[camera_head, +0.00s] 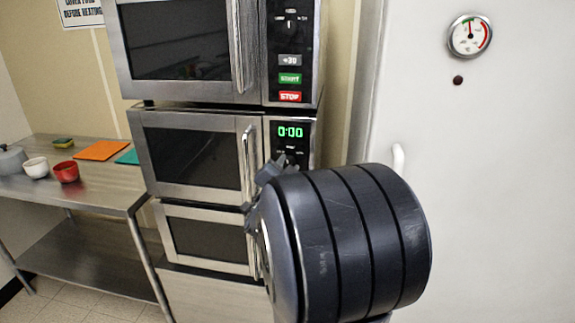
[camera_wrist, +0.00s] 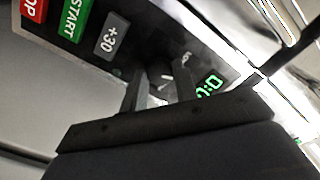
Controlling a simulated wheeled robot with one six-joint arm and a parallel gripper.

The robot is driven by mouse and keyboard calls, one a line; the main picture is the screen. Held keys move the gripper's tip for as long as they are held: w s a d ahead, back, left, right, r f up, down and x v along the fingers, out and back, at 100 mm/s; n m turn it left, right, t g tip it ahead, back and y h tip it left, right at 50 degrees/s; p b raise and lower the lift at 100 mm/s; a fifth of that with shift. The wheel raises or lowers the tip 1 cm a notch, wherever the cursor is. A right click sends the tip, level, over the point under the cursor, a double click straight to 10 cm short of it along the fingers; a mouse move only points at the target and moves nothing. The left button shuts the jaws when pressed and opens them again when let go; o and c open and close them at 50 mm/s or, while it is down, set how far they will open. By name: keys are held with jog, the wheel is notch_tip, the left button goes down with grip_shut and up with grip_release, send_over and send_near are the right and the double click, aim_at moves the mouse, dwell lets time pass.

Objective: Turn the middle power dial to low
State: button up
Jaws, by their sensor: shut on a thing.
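The middle microwave (camera_head: 190,152) stands in a stack of three and shows a green 0:00 on its display (camera_head: 290,132). My gripper (camera_head: 281,163) is at its control panel, just below the display. In the wrist view, the two fingers of my gripper (camera_wrist: 158,88) are shut on the middle power dial (camera_wrist: 161,78), one on each side of it. The dial is mostly hidden by the fingers, and its setting cannot be read. The display also shows in the wrist view (camera_wrist: 209,86), beside the dial.
The +30 button (camera_wrist: 112,38) and green START button (camera_wrist: 75,17) lie close to the dial. The upper microwave (camera_head: 180,45) is above. A steel table (camera_head: 105,190) with bowls stands left; a white door (camera_head: 480,190) with a gauge (camera_head: 469,36) is right.

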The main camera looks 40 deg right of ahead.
jog(key=n+p, duration=0.1)
jog(key=n, duration=0.2)
jog(key=shift+n, duration=0.4)
jog(key=shift+n+p, duration=0.75)
jog(key=shift+n, duration=1.25)
jog(key=o, duration=1)
jog(key=v, duration=1)
jog(key=shift+s+a, duration=0.25)
jog(key=shift+s, duration=0.1)
